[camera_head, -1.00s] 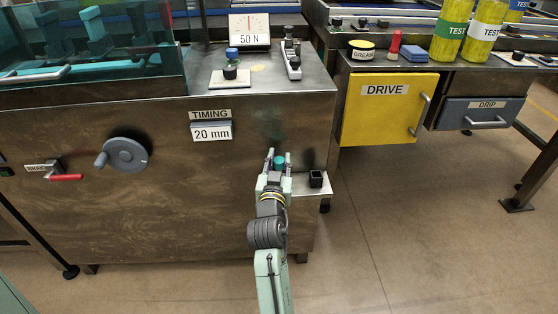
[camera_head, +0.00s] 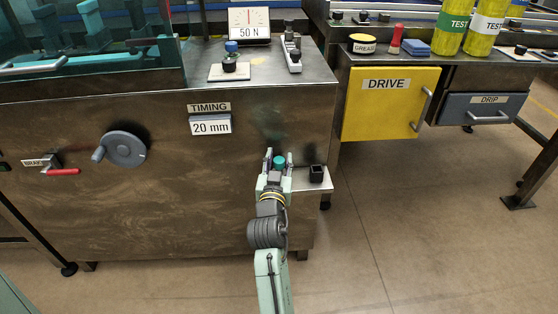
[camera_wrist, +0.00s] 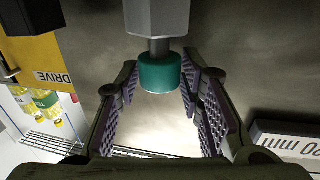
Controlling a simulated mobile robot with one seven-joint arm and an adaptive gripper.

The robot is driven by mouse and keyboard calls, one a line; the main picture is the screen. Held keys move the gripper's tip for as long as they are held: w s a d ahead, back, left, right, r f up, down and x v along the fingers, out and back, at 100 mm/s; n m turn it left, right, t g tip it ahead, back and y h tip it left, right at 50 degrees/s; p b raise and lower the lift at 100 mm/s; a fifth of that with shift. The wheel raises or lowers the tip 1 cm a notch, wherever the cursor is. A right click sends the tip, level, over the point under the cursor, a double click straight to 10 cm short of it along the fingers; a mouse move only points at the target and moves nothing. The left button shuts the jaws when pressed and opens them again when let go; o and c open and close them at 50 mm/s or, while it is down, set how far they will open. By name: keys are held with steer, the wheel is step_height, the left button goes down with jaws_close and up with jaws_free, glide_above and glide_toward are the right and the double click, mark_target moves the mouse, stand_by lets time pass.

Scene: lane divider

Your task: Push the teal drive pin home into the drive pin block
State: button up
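The teal drive pin (camera_wrist: 160,74) shows in the wrist view as a short round teal head with a short grey neck (camera_wrist: 158,46) above it. The neck meets a light grey block (camera_wrist: 158,18) at the top edge, possibly the drive pin block. My gripper (camera_wrist: 160,88) is open, with one ridged finger on each side of the teal head and visible gaps. In the head view, the teal head (camera_head: 279,161) shows between my gripper's fingertips (camera_head: 279,155), in front of the machine cabinet. The block is not clearly visible there.
A small ledge (camera_head: 327,184) with a black square socket (camera_head: 317,172) is just right of my gripper. The yellow DRIVE drawer (camera_head: 388,105) is farther right. A grey handwheel (camera_head: 123,149) and red-handled lever (camera_head: 63,171) are left.

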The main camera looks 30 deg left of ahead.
steer(key=shift+o, duration=1.3)
steer(key=shift+s, duration=0.1)
steer(key=v, duration=1.2)
